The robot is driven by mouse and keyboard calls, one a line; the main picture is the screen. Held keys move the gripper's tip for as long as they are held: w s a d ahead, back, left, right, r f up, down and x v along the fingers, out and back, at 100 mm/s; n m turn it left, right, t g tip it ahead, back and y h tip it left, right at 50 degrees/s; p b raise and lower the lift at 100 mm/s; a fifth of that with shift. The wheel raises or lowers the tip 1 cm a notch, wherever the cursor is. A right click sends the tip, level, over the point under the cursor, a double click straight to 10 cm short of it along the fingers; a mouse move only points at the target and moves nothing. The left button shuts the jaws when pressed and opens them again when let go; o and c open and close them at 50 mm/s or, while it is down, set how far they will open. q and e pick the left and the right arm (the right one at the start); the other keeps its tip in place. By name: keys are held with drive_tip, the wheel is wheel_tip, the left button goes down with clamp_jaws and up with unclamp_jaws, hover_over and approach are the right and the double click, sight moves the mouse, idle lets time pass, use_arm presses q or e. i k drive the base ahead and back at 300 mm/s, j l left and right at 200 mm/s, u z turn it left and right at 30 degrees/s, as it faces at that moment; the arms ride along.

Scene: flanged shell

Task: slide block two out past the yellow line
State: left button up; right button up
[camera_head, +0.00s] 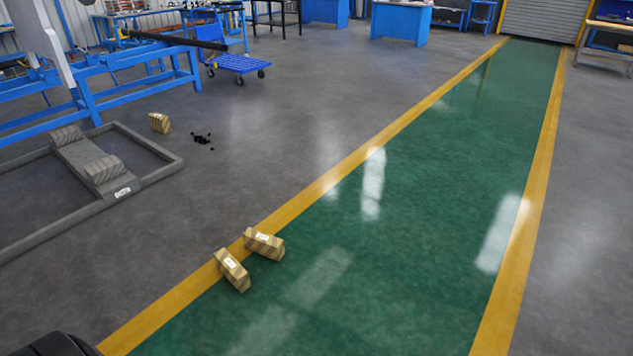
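Two striped wooden blocks with white labels lie close together at the left yellow line (325,183), overlapping its edge and the green lane. The nearer block (231,271) is tilted in the picture with its lower end over the green. The other block (264,244) lies just behind and to the right. A third wooden block (160,122) stands on grey floor farther back left. The labels are too small to read, so I cannot tell which is block two. Neither of my grippers can be made out.
A grey floor frame (148,183) at left carries two ribbed blocks (104,168). Small black bits (202,138) lie beside it. A blue bench (90,104) and blue cart (240,63) stand behind. A dark rounded part shows at bottom left. The green lane (420,200) is clear ahead.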

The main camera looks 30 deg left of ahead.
sight(237, 276)
drive_tip(key=i+u, duration=0.2)
drive_tip(key=i, duration=0.4)
drive_tip(key=i+l+u, duration=0.1)
drive_tip(key=i+u, duration=0.15)
drive_tip(key=i, duration=0.35)
drive_tip(key=i+l+u, duration=0.2)
drive_tip(key=i, duration=0.35)
drive_tip(key=i+j, duration=0.1)
drive_tip(key=i, duration=0.9)
drive_tip(key=i+j, duration=0.15)
drive_tip(key=i, duration=0.85)
drive_tip(key=i+u, duration=0.2)
drive_tip(key=i, duration=0.35)
drive_tip(key=i+l+u, duration=0.25)
drive_tip(key=i, duration=0.25)
drive_tip(key=i+j+u, duration=0.2)
drive_tip(key=u, duration=0.25)
drive_tip(key=i+u, duration=0.6)
drive_tip(key=u, duration=0.25)
drive_tip(key=i+u, duration=0.25)
drive_tip(key=u, duration=0.15)
drive_tip(key=i+l+u, duration=0.25)
drive_tip(key=u, duration=0.2)
